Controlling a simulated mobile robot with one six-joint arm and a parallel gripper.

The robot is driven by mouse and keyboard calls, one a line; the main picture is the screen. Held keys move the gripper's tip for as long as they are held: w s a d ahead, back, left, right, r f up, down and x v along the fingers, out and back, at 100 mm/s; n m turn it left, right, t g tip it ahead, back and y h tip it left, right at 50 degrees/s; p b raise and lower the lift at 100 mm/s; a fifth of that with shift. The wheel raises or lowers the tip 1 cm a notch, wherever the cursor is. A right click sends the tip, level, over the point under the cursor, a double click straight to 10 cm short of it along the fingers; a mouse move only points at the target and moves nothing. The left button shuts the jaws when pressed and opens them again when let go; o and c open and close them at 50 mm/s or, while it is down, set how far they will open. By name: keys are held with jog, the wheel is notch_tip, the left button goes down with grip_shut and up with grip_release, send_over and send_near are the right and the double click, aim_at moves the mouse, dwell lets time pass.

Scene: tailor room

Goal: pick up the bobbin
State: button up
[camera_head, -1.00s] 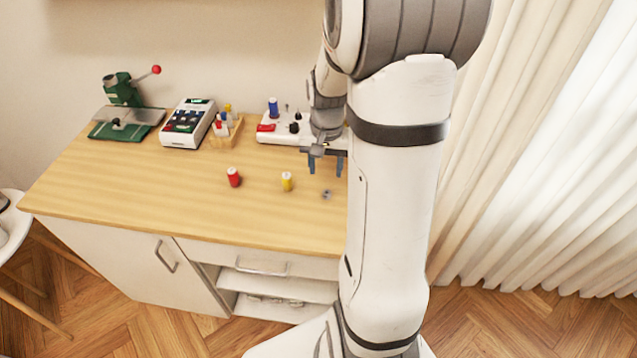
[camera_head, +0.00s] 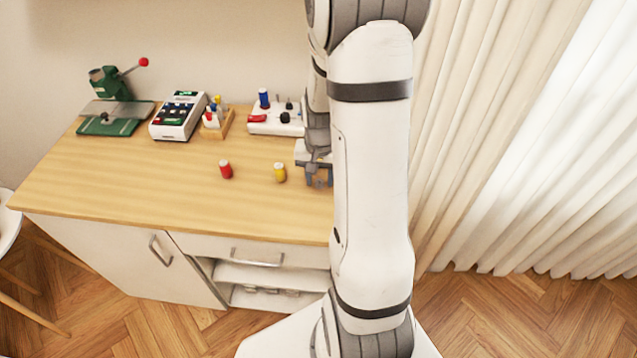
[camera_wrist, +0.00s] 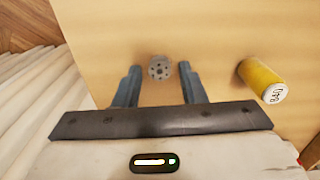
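The bobbin (camera_wrist: 159,68) is a small grey metal disc with holes. In the wrist view it lies on the wooden table top, between the tips of my gripper's two fingers. Wood shows between it and each finger, so neither finger appears to touch it. My gripper (camera_wrist: 157,74) is open, with its blue-grey fingers apart. In the head view my gripper (camera_head: 319,181) points down at the right part of the table, close to the top, and I cannot make out the bobbin there.
A yellow spool (camera_head: 279,173) stands just left of my gripper, also in the wrist view (camera_wrist: 262,80). A red spool (camera_head: 226,169) is farther left. The front left is clear.

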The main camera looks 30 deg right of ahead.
grip_shut()
